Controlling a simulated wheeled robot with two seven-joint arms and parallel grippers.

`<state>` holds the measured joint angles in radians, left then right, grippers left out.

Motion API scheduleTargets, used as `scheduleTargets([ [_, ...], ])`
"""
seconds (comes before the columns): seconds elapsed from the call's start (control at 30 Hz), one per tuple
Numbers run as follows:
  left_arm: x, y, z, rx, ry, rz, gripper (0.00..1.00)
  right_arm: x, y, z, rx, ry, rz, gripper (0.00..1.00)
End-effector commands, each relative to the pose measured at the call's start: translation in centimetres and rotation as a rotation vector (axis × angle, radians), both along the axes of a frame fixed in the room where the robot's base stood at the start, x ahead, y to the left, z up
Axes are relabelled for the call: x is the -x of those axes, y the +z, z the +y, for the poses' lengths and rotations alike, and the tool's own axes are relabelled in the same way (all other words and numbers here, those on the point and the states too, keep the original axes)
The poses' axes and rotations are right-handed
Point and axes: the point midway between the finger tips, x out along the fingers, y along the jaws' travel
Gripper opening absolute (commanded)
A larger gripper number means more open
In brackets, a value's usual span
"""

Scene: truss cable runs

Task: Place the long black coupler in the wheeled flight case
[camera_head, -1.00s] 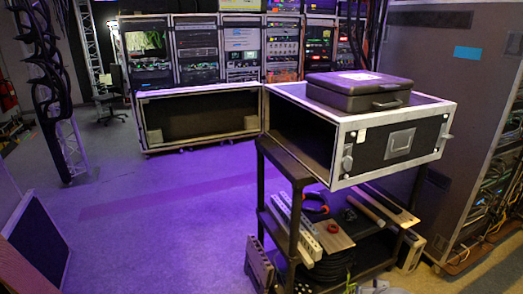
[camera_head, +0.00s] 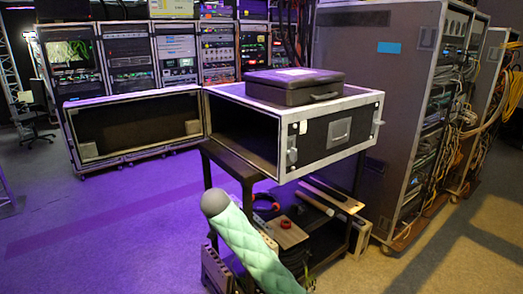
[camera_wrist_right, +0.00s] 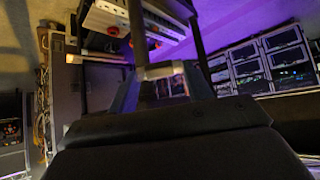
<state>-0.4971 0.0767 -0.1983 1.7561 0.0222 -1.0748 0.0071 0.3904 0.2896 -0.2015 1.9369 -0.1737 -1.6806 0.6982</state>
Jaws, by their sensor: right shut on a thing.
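My right gripper (camera_wrist_right: 160,88) shows in the right wrist view, its dark fingers shut on a dark bar-like thing (camera_wrist_right: 147,88). It looks like the long black coupler, but it is dim and its ends are hard to make out. A long, low, open-fronted flight case (camera_head: 130,95) on small casters stands on the floor at the back left of the head view. It has silver edges and a dark inside. My right gripper and the coupler are outside the head view. My left gripper is in neither view now.
A black cart (camera_head: 247,195) stands in the middle, carrying a silver-edged open case (camera_head: 330,133) with a closed grey box (camera_head: 293,88) on top. Its lower shelf holds tools and strips. A tall grey rack (camera_head: 375,95) stands right. Purple-lit floor (camera_head: 110,215) is clear at left.

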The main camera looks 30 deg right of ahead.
Motion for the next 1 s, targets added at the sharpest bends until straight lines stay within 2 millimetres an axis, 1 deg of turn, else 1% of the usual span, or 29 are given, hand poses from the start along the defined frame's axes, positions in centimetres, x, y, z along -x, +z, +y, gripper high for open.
scheduleTargets([
  [0.03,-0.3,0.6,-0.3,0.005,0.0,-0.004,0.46,-1.5,0.5,-0.8,-0.003,-0.047,-0.003,0.24],
  [0.2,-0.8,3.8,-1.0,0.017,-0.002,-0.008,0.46,-5.2,2.7,-3.5,-0.003,-0.21,-0.003,0.24],
  [0.4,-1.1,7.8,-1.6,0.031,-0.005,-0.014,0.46,-8.9,5.5,-5.9,-0.003,-0.396,-0.002,0.24],
  [0.5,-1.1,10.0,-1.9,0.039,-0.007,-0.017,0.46,-10.6,7.0,-6.6,-0.004,-0.484,-0.002,0.24],
  [0.7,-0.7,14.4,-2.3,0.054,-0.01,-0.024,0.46,-13.3,10.3,-7.2,-0.003,-0.652,-0.002,0.24],
  [0.9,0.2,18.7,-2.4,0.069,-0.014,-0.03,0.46,-15.3,13.7,-6.4,-0.002,-0.794,-0.001,0.24],
  [1.0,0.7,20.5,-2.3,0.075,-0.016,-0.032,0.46,-16.0,15.1,-5.7,-0.002,-0.846,0.0,0.24],
])
